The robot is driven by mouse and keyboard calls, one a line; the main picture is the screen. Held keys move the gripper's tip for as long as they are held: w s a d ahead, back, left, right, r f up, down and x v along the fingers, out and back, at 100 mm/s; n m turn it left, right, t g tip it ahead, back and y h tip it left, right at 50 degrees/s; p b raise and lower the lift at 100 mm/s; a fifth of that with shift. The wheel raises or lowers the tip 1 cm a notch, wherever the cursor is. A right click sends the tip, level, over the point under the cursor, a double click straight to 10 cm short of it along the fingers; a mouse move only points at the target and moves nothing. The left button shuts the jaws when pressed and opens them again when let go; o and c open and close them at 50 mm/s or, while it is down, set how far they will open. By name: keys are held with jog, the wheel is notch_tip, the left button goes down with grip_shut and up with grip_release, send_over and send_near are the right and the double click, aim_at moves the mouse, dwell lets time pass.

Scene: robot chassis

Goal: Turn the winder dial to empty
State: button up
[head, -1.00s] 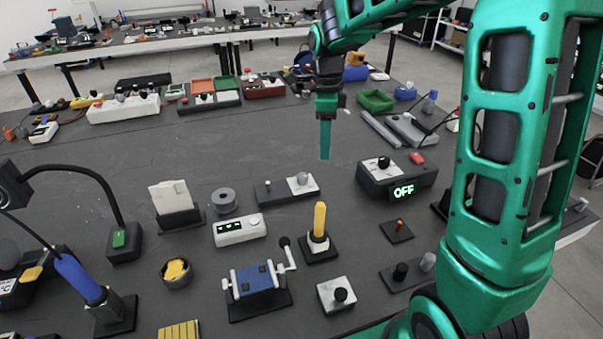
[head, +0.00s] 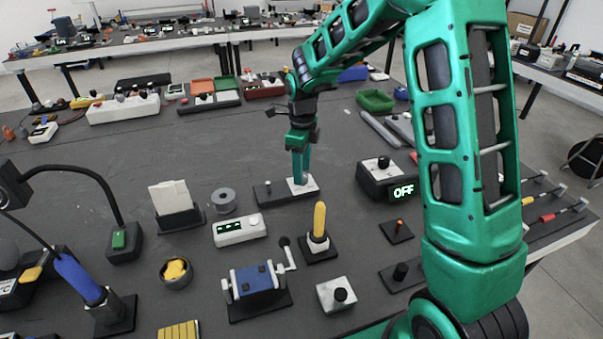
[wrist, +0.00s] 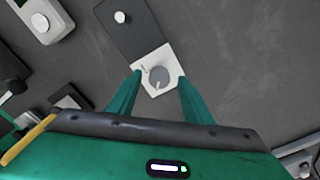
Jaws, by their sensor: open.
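A round grey dial (wrist: 159,75) sits on a white plate (wrist: 150,91) at one end of a dark base (wrist: 130,40). A pale line on the dial points toward the bottom of the wrist view. Small marks on the plate are too small to read. In the head view, the white plate (head: 312,186) shows beside my green fingers, which hide most of the dial. My gripper (head: 299,181) points down over it. In the wrist view, the open fingers of my gripper (wrist: 160,78) are on either side of the dial, apart from it. I cannot tell their exact height.
A small white knob (head: 268,184) stands on the same base. A box with an OFF display (head: 403,191) is to the right. A yellow-handled lever (head: 319,222), a blue cranked device (head: 255,278) and a white display unit (head: 239,230) are nearer.

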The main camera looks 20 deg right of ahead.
jog(key=shift+f, duration=0.85)
jog(key=c, duration=1.1)
jog(key=shift+o, duration=0.2)
